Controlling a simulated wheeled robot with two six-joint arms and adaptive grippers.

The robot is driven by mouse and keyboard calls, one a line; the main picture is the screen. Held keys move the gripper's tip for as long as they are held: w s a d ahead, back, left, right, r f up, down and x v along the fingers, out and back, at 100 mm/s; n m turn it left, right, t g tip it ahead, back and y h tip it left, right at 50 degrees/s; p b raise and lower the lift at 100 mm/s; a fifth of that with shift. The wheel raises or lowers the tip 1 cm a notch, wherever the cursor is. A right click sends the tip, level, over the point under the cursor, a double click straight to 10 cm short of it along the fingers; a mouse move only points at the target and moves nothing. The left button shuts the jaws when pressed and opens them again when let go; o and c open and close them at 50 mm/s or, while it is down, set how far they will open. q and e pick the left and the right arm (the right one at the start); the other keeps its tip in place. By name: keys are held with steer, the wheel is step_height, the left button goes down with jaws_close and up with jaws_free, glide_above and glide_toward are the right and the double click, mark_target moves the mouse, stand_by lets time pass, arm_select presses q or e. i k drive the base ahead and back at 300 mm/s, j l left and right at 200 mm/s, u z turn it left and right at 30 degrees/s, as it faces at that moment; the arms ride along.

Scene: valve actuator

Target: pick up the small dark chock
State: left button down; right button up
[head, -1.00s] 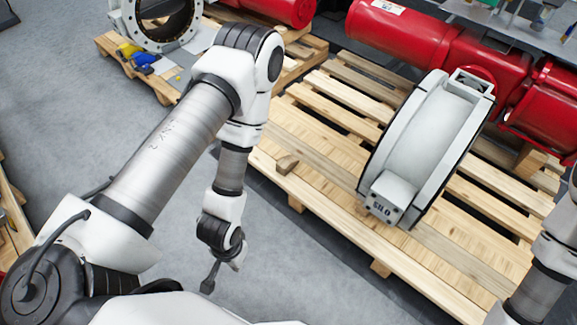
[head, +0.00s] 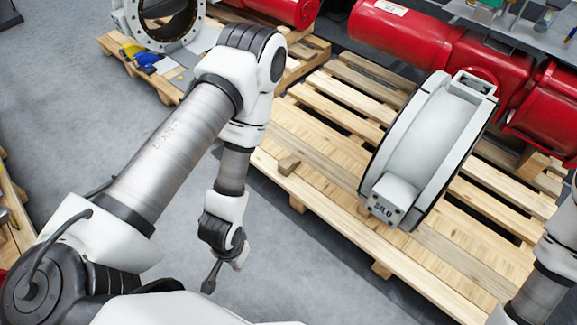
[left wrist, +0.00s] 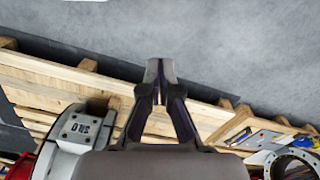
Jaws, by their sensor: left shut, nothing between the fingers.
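The small chock (head: 288,164) is a brownish wooden block. In the head view it lies on the near left edge of the pallet (head: 325,215), left of the large pale ring-shaped valve part. My left gripper (head: 209,284) hangs over the grey floor, in front of the pallet's near edge and apart from the chock. In the left wrist view its two dark fingers (left wrist: 160,68) meet at the tips, with nothing between them. I cannot make out the chock in that view; the gripper may hide it. My right arm shows at the right edge of the head view, but its gripper is outside the frame.
The pale valve part (head: 430,140) stands on the pallet and shows in the left wrist view (left wrist: 80,130). Red cylinders (head: 440,50) lie behind. Another pallet (head: 112,48) holds a flanged ring (head: 130,14) and tools.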

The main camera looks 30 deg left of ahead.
mark_target(287, 165)
steer(key=i+j+z, duration=0.1)
steer(key=j+z, duration=0.4)
steer(key=j, duration=0.55)
steer(key=j+z, duration=0.45)
steer(key=j, duration=0.6)
steer(key=k, duration=0.05)
